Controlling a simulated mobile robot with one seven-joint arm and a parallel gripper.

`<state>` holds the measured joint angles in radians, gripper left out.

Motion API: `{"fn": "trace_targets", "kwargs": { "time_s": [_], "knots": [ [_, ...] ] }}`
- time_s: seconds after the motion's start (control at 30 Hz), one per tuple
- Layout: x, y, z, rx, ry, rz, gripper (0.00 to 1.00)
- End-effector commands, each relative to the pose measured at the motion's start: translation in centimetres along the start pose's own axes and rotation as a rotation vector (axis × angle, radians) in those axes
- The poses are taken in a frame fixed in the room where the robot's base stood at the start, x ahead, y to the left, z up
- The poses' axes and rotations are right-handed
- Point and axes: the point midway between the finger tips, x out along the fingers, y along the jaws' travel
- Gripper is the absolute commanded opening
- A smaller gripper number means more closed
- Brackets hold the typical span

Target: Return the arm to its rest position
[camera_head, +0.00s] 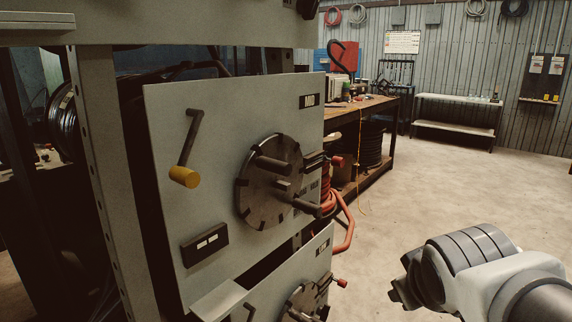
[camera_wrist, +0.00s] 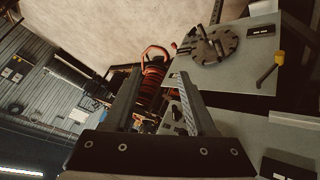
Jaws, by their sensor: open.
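My arm shows at the lower right in the head view, out in front of bare floor and apart from the crimper panel (camera_head: 215,120). My gripper (camera_wrist: 158,95) fills the lower middle of the wrist view, with its two dark fingers apart and nothing between them. The panel carries a round dark die head (camera_head: 270,182) and a crank with a yellow knob (camera_head: 184,177). In the wrist view the die head (camera_wrist: 208,46) and the yellow knob (camera_wrist: 279,57) appear at the upper right, beyond the fingers. The fingertips are not clear in the head view.
A second panel (camera_head: 310,262) sits below the first. A grey upright post (camera_head: 108,150) stands left. Red hose (camera_head: 345,225) hangs beside the rack. A wooden workbench (camera_head: 362,110) and a low white bench (camera_head: 455,120) stand behind. The floor (camera_head: 440,185) at the right is clear.

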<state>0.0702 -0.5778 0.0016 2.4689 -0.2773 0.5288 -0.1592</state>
Motion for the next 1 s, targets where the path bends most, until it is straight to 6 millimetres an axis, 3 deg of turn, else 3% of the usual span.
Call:
{"fn": "trace_targets", "kwargs": {
  "time_s": [0.23, 0.3, 0.7, 1.0],
  "knots": [
    [-5.7, -7.3, 6.0, 0.339, -0.207, -0.241, 0.56],
    [-7.6, -5.7, 3.9, 0.330, -0.204, -0.228, 0.56],
    [-14.7, -2.1, -1.8, 0.325, -0.204, -0.225, 0.56],
    [-16.6, -1.2, -3.3, 0.325, -0.204, -0.224, 0.56]
  ]
}}
